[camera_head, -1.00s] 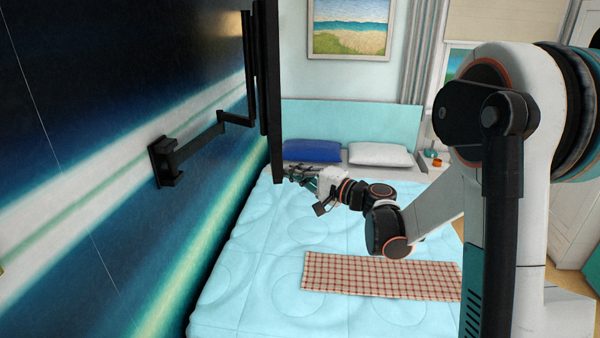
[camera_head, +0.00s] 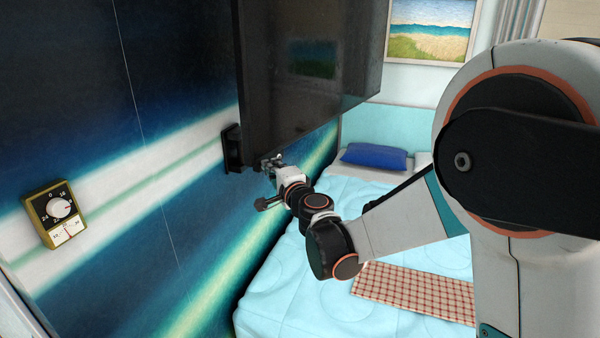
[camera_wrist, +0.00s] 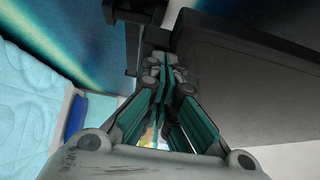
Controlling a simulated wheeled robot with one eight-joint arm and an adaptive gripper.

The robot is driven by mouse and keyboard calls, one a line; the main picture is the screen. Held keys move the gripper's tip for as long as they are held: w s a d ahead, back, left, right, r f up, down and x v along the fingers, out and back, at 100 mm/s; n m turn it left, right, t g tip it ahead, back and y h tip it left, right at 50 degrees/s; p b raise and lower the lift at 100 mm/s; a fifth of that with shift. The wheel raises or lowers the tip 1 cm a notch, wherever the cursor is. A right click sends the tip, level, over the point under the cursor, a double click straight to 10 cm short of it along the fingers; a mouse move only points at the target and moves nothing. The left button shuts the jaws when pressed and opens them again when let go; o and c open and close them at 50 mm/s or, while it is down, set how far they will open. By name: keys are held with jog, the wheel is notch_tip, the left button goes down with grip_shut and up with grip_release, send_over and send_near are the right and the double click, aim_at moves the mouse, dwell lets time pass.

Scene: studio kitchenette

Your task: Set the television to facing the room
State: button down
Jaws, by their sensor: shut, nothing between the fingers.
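The television (camera_head: 310,75) is a dark flat panel at the upper middle of the head view. Its glossy screen shows at an angle, with a faint reflection on it. It hangs on a black wall mount (camera_head: 231,149), whose arm is mostly hidden behind the panel. My gripper (camera_head: 268,162) is at the television's lower edge, with its fingers shut and empty. In the wrist view the shut fingers (camera_wrist: 163,70) lie close under the dark panel (camera_wrist: 245,90). I cannot tell whether they touch it.
A bed with a light blue cover (camera_head: 290,290) and a checked runner (camera_head: 415,292) stands below and right of my arm. A blue pillow (camera_head: 375,156) lies at its head. A yellow-framed dial (camera_head: 56,212) is on the painted wall at left.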

aim_at(246, 161)
jog(key=w+a, duration=0.1)
jog(key=a, duration=0.1)
jog(key=w+a, duration=0.1)
jog(key=a, duration=0.2)
jog(key=w+a, duration=0.1)
jog(key=a, duration=0.1)
jog(key=shift+w+a+b, duration=0.35)
jog(key=shift+w, duration=0.05)
